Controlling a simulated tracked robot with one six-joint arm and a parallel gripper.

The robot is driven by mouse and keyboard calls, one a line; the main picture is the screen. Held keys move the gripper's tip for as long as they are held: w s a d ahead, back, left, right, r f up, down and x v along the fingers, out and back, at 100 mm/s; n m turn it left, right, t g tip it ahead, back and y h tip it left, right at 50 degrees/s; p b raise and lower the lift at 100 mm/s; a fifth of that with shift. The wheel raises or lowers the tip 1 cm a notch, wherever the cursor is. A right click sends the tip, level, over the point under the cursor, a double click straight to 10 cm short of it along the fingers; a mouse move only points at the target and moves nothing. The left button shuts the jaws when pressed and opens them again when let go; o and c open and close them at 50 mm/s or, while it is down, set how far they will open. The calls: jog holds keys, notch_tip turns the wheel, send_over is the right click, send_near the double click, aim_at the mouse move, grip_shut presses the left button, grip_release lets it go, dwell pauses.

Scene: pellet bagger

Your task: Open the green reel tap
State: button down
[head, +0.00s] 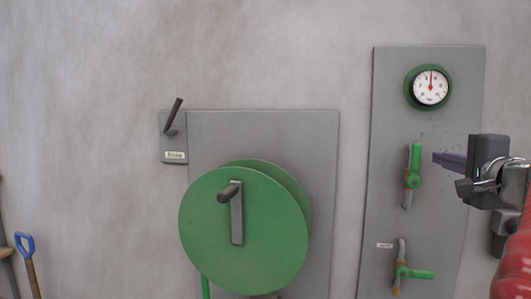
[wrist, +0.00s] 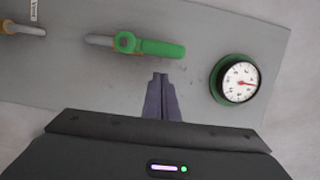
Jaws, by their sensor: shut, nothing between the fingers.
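Two green-handled taps are on the grey panel at the right. The upper tap (head: 413,168) has its green handle upright, in line with its pipe; the lower tap (head: 412,273) has its handle pointing sideways to the right, across its pipe. I cannot tell from the labels which is the reel tap. My gripper (head: 437,157) is shut and empty, just right of the upper tap's handle, apart from it in the head view. In the wrist view the shut fingers (wrist: 160,85) point at the upper tap's handle (wrist: 160,48), with a small gap showing.
A pressure gauge (head: 431,87) sits above the taps on the panel (head: 388,110). A green hose reel (head: 220,260) with a crank is on a plate to the left, with a small lever (head: 174,114) above it. A blue-handled tool (head: 25,245) stands far left.

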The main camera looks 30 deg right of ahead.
jog(key=d+v, duration=0.1)
jog(key=v, duration=0.9)
jog(key=shift+s, duration=0.65)
jog(key=shift+d, duration=0.1)
